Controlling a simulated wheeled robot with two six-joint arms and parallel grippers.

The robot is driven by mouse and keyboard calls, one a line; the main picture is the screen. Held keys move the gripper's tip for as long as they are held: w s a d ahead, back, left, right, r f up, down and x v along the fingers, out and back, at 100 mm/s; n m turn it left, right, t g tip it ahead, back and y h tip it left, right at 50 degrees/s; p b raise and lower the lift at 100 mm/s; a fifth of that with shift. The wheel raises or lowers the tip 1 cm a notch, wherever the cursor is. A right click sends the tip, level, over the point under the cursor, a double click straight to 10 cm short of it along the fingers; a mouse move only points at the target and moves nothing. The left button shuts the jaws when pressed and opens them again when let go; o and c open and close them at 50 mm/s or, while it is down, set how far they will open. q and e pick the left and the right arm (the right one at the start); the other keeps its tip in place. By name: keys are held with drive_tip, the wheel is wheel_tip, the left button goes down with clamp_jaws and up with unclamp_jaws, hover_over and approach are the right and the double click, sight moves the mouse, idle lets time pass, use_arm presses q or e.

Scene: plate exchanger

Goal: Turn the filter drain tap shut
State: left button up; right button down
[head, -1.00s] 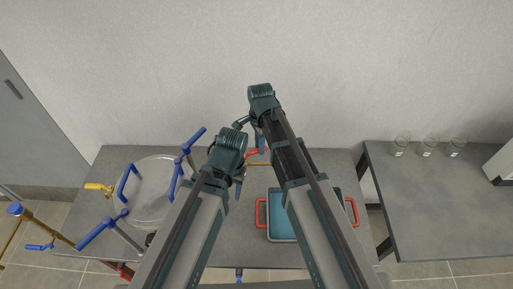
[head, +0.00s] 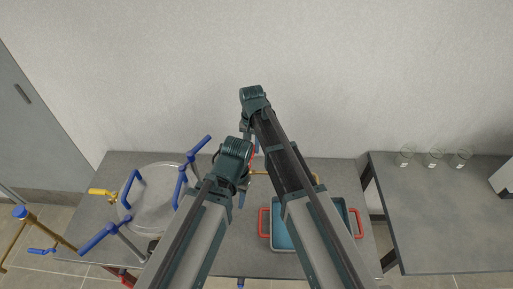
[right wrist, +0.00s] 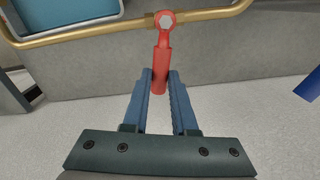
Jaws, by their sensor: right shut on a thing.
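The red tap lever (right wrist: 161,70) shows in the right wrist view, with a hex nut at its pivot on a brass pipe (right wrist: 95,38). The lever lies roughly across the pipe. My right gripper (right wrist: 161,82) is shut on the lever's free end, one blue finger on each side. In the head view only a bit of red (head: 254,152) shows between my arms, and my right arm hides most of the pipe. My left gripper (head: 242,194) hangs below its wrist, left of the tap; its jaws are mostly hidden.
A blue tray (head: 342,211) with red handles sits on the bench, right of centre. Several glass beakers (head: 435,157) stand on the right bench.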

drive_tip(key=shift+w+a+n, duration=0.15)
drive_tip(key=shift+a+n, duration=0.6)
drive_tip(key=shift+n, duration=0.55)
drive_tip(key=c, duration=0.7)
unclamp_jaws()
wheel_tip(320, 180, up, 14)
drive_tip(key=p, duration=1.3)
drive_tip(key=shift+p, duration=0.4)
drive_tip(key=shift+f, duration=0.15)
